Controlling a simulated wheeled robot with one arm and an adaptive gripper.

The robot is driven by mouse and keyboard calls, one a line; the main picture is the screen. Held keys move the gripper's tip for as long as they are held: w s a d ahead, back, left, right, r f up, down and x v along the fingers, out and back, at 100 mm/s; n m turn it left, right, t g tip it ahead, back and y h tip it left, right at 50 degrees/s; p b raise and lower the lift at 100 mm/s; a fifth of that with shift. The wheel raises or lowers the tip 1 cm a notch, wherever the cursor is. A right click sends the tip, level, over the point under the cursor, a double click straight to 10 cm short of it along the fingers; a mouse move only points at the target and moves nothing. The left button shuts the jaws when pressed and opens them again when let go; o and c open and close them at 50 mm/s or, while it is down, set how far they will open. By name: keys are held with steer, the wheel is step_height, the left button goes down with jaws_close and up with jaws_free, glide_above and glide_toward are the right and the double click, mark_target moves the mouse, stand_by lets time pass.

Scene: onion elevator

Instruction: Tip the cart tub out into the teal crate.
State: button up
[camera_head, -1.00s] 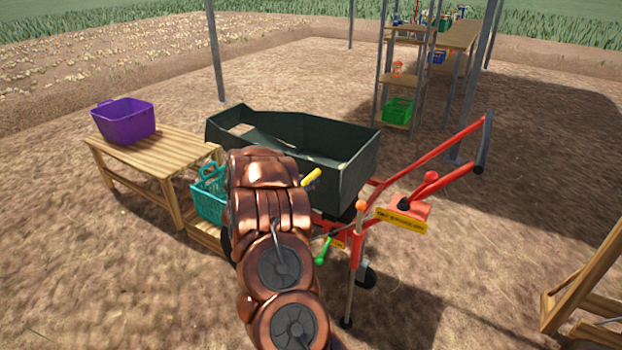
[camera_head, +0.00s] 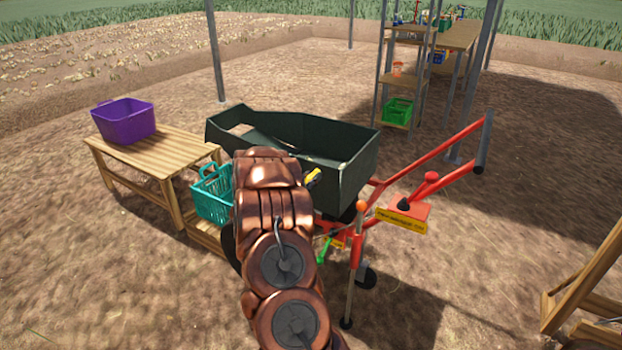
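The cart tub (camera_head: 352,178) is a dark green open tub on a red-framed cart (camera_head: 430,170). It sits upright, and its inside is only partly visible. The teal crate (camera_head: 208,203) stands left of the cart on a low wooden slatted stand (camera_head: 203,236). My copper-coloured arm covers the crate's right side and the tub's near left side. My gripper's fingers are hidden behind the arm. A small yellow part (camera_head: 313,178) shows just right of the arm, against the tub's near wall. I cannot tell what it belongs to.
A purple tub (camera_head: 125,121) stands on a wooden table (camera_head: 150,150) at the left. A shelf rack with a green crate (camera_head: 397,111) stands at the back right, by a long workbench (camera_head: 455,36). A wooden frame (camera_head: 585,290) is at the right edge. Bare soil lies between.

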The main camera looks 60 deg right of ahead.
jaws_close()
steer(key=shift+r, duration=0.15)
stand_by(0.4)
